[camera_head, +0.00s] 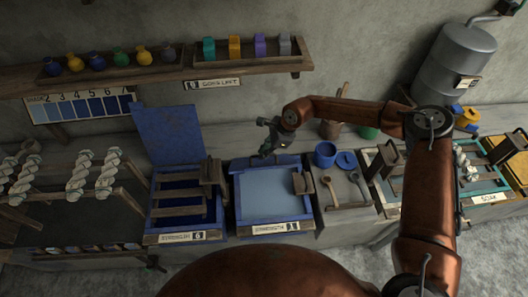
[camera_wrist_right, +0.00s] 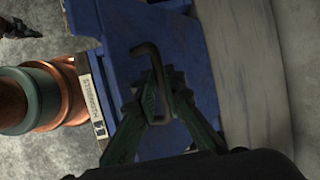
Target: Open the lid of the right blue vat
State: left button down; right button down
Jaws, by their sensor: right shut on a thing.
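The right blue vat (camera_head: 312,222), marked strength 1, stands at the middle of the bench. Its pale blue inside shows in the head view. Its blue lid (camera_head: 283,161) shows as a narrow foreshortened strip along the vat's back edge, raised off the opening; its exact angle is hard to tell. My right gripper (camera_head: 268,150) is at this strip. In the right wrist view, the green fingers (camera_wrist_right: 160,112) are closed around a dark hooked handle (camera_wrist_right: 148,50) in front of the blue lid (camera_wrist_right: 195,65). My left gripper is not in view.
The left blue vat (camera_head: 152,226) has its lid (camera_head: 168,133) standing up. Skeins hang on a rack at left. A shelf (camera_head: 150,76) of small pots runs along the wall above.

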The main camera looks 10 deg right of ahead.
dwell(0.3)
jog(key=shift+w, duration=0.25)
jog(key=w+r+b, duration=0.4)
jog(key=w+b, duration=0.3)
jog(key=w, duration=0.7)
jog(key=shift+w+r+b, duration=0.15)
jog(key=shift+w+b, duration=0.05)
jog(key=shift+b, duration=0.1)
jog(key=c, duration=2)
grip_release()
jog(key=shift+r, duration=0.1)
